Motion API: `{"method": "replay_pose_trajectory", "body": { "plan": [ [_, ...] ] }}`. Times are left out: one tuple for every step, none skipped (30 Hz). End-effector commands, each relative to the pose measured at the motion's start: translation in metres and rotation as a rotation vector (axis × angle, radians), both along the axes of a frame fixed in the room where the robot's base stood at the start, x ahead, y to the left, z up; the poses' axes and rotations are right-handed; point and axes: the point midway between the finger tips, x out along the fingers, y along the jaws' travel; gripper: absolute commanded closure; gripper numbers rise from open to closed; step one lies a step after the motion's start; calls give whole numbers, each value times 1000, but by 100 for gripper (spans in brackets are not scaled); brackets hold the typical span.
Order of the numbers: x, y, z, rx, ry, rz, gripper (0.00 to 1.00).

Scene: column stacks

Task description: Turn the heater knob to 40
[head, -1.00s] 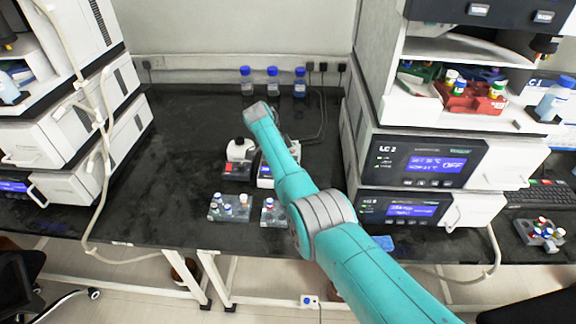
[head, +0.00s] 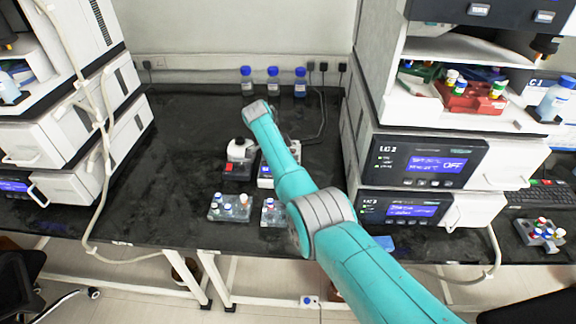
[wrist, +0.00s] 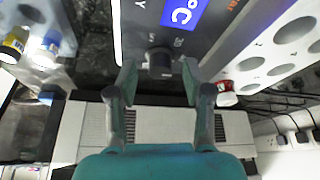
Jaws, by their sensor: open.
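The heater shows in the wrist view as a dark panel (wrist: 133,28) with a blue °C display (wrist: 183,13). Its dark round knob (wrist: 160,62) is on this panel, below the display. My gripper (wrist: 158,78) is open, with one finger to each side of the knob and a gap showing on both sides. I cannot tell whether the fingers reach the knob in depth. In the head view the heater (head: 265,173) is partly hidden behind my arm, and my gripper is not clearly seen. The knob's setting cannot be read.
A white-topped device with a red display (head: 237,170) stands left of the heater. Racks of vials (head: 230,208) stand in front. Blue-capped bottles (head: 273,83) stand at the back. LC units (head: 430,162) stand at the right. The bench's left middle is clear.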

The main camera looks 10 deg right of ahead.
Motion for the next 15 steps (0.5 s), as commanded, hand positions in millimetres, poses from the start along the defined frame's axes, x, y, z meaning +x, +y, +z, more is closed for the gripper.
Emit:
{"method": "replay_pose_trajectory", "body": {
  "plan": [
    [1,3,6,0,-3,0,49],
    [1,4,10,0,-4,1,49],
    [1,7,16,1,-4,1,49],
    [2,9,21,1,-4,1,49],
    [2,11,26,1,-5,1,49],
    [2,15,34,1,-5,1,49],
    [2,17,40,1,-6,2,49],
    [2,20,45,1,-5,2,49],
    [2,23,53,1,-4,3,49],
    [2,25,58,1,-4,3,49],
    [2,27,64,1,-3,2,49],
    [2,30,70,1,-3,2,49],
    [2,32,75,1,-3,2,49],
    [2,33,79,1,-2,2,49],
    [3,36,85,1,-2,2,49]
  ]
}}
